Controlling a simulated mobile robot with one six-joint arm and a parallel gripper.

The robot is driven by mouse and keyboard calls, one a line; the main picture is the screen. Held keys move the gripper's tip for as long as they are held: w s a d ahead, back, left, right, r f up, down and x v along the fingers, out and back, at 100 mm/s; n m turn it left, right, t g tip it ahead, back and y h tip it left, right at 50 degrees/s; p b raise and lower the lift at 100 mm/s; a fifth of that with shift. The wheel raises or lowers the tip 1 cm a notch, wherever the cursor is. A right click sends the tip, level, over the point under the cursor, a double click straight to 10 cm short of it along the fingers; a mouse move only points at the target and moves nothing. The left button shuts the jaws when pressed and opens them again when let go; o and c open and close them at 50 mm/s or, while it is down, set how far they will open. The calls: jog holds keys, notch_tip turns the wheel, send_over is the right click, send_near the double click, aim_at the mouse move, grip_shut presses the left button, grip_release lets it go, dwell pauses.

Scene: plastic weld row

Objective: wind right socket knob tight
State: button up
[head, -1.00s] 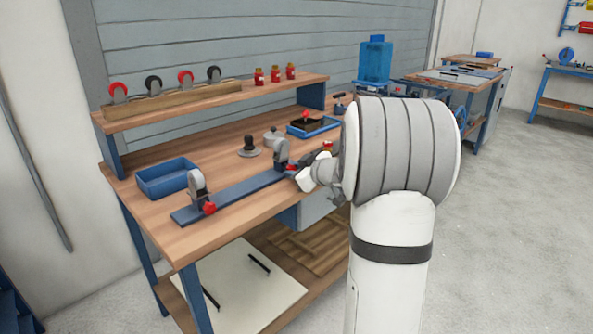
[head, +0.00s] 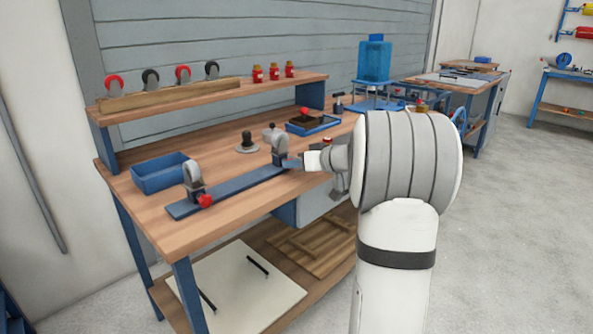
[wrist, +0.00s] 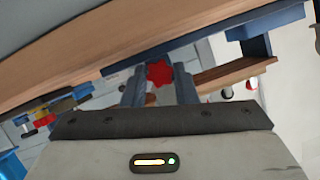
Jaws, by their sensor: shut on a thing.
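A long blue rail (head: 238,189) lies on the workbench with two grey upright sockets, the left socket (head: 192,176) and the right socket (head: 279,147). The left socket's red knob (head: 205,200) shows in the head view. My gripper (head: 294,163) is at the right socket, from the right side. In the wrist view a red lobed knob (wrist: 159,73) sits between the two fingers of my gripper (wrist: 160,82), which are shut on it. My gripper hides this knob in the head view.
A blue bin (head: 162,174) stands left of the rail. A black-knobbed part (head: 247,143) and a blue tray (head: 313,125) lie behind it. A raised shelf (head: 215,96) holds casters and red jars. Bare bench top lies in front of the rail.

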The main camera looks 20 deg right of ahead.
jog(key=shift+d+m+y+b, duration=0.2)
jog(key=shift+m+y+b, duration=0.5)
jog(key=shift+m, duration=0.5)
jog(key=o, duration=1)
